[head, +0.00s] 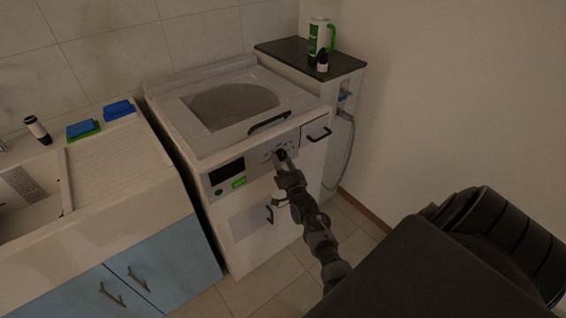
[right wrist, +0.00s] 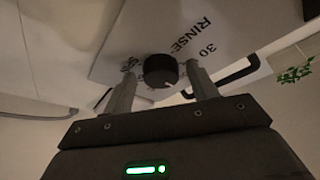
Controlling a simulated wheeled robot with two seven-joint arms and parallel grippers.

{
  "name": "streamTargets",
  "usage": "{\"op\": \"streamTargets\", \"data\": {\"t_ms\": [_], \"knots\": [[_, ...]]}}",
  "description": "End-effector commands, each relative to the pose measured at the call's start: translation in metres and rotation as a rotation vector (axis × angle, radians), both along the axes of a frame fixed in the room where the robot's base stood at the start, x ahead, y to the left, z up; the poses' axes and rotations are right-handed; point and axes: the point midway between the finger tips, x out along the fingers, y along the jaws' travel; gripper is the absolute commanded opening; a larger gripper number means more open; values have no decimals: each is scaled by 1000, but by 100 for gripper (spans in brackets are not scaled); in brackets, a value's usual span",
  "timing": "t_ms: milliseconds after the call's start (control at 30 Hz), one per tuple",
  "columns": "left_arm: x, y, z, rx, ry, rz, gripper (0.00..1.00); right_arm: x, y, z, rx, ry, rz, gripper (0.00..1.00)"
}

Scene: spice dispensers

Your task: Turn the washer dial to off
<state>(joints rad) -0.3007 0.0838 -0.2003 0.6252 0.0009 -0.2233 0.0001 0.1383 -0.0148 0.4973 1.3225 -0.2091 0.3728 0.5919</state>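The white washer (head: 262,189) stands in the middle of the head view, its control panel facing the front. Its round black dial (right wrist: 160,70) shows in the right wrist view, beside printed text with "RINSE" and "30". In the head view the dial is largely hidden by my right gripper (head: 281,158), which is at the panel. In the right wrist view my right gripper (right wrist: 162,82) is open, with one finger on each side of the dial. I cannot tell whether either finger touches it. The dial's pointer setting is not readable. My left gripper is not in view.
A black handle (head: 269,123) sticks out above the panel, and a drawer handle (head: 319,134) is to its right. A sink counter (head: 125,160) stands left. A dark-topped cabinet (head: 338,62) with bottles stands behind right. Tiled floor is free in front.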

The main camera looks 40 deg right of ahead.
Motion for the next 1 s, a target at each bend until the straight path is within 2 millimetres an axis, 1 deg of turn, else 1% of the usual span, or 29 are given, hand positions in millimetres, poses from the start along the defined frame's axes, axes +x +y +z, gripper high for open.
{"op": "streamTargets", "data": {"t_ms": [267,367,467,700,800,900,1000], "knots": [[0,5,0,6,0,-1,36,0,0,0,0,-1,0,62],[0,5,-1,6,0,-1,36,-4,2,-1,0,-1,1,62],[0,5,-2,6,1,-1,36,-16,5,-6,0,1,1,62],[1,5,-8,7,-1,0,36,-60,19,-18,-1,1,0,62],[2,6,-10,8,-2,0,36,-76,25,-23,-1,1,0,62],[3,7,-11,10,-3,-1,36,-88,29,-26,-1,1,0,62],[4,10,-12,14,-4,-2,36,-96,31,-27,0,-1,1,62]]}}
